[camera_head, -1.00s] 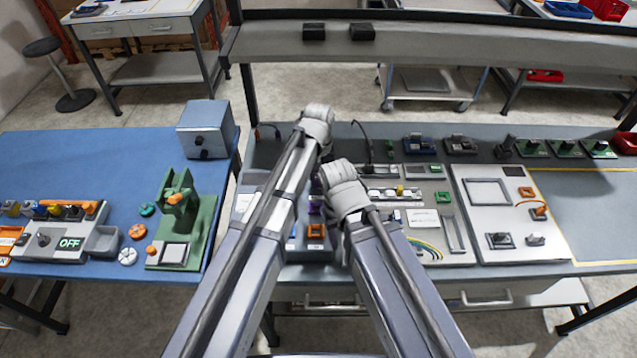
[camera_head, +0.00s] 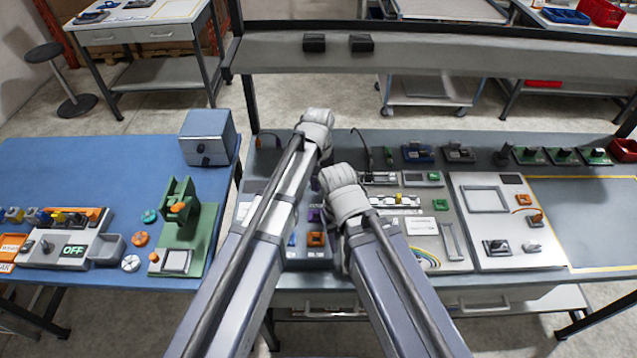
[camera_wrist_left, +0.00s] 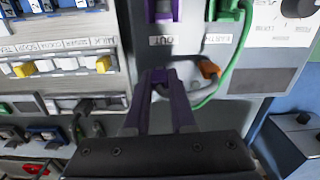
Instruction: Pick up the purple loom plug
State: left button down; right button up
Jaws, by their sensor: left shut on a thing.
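In the left wrist view my left gripper (camera_wrist_left: 161,82) is shut, its two long fingers meeting at a small purple piece, the purple loom plug (camera_wrist_left: 158,75), in front of a grey panel. The jaws cover much of the plug. Another purple part (camera_wrist_left: 162,9) shows at the top of that view, in line with the fingers. In the head view a purple part (camera_head: 314,214) shows between my arms, in the dark unit on the grey bench. The left hand (camera_head: 317,122) is seen from behind, its fingers hidden. My right arm's wrist is beside it, with no jaws showing.
An orange plug (camera_wrist_left: 208,69) and a green cable (camera_wrist_left: 222,80) are close right of the fingers. Yellow-topped connectors (camera_wrist_left: 62,67) stand at the left. The blue table (camera_head: 90,160) with a grey box (camera_head: 208,138) is left of the bench. A shelf (camera_head: 430,62) crosses behind.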

aim_at(318, 182)
pick_arm(q)
notch_tip(318, 182, up, 8)
jog(key=p, duration=0.7)
jog(key=c, duration=1.3)
grip_release()
grip_shut()
